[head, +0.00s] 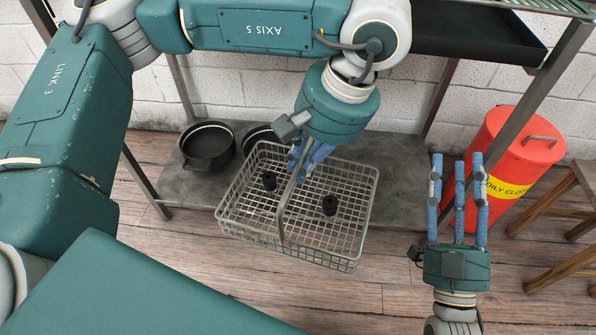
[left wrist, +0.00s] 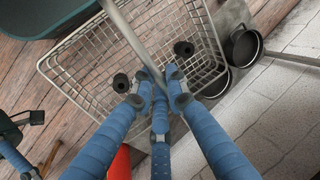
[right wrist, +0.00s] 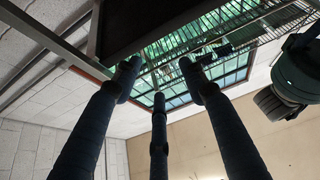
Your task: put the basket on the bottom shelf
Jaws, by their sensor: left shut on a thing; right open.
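The wire basket (head: 345,237) is a grey mesh basket with an arched handle and two small black cylindrical parts (head: 329,205) inside. My left gripper (head: 300,172) is shut on the basket's handle, which crosses between its blue fingers in the left wrist view (left wrist: 158,82). The basket is held roughly level over the front edge of the grey bottom shelf (head: 400,185) and partly over the floor. Whether it touches the shelf I cannot tell. My right gripper (head: 458,165) is open and empty, fingers pointing up, right of the basket.
Two dark pots (head: 208,147) stand on the bottom shelf at the left, the second partly behind the basket. A red oily-cloth bin (head: 515,150) and a wooden stool (head: 560,200) stand at the right. Shelf posts rise on both sides. The shelf's right part is clear.

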